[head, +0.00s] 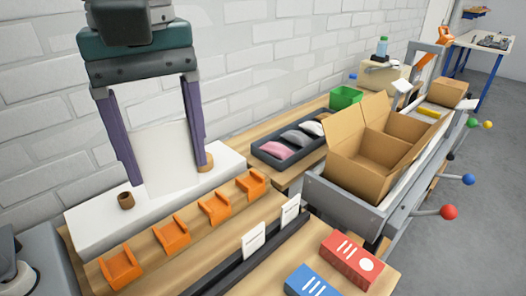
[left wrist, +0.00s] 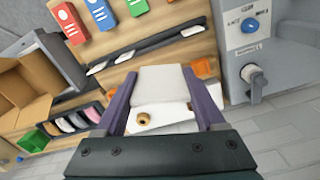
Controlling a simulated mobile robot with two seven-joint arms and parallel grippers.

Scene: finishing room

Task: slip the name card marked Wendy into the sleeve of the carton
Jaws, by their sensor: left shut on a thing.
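My left gripper (head: 165,178) hangs at the left of the head view, its two purple fingers pointing down. It is shut on a plain whitish card (head: 160,155), which spans between the fingers. The card also shows between the fingers in the left wrist view (left wrist: 160,84). I can read no name on it. The open cardboard carton (head: 372,168) stands right of centre with its flaps up, well apart from the gripper. I cannot make out its sleeve. Two white cards (head: 253,240) (head: 290,211) stand in a dark rail on the bench. My right gripper is not in view.
A white block (head: 85,222) with a small brown ring (head: 126,201) lies below the gripper. Several orange holders (head: 172,234) line the bench. A red box (head: 352,260) and a blue box (head: 312,283) lie in front. A dark tray (head: 262,155) and green bin (head: 345,97) are behind.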

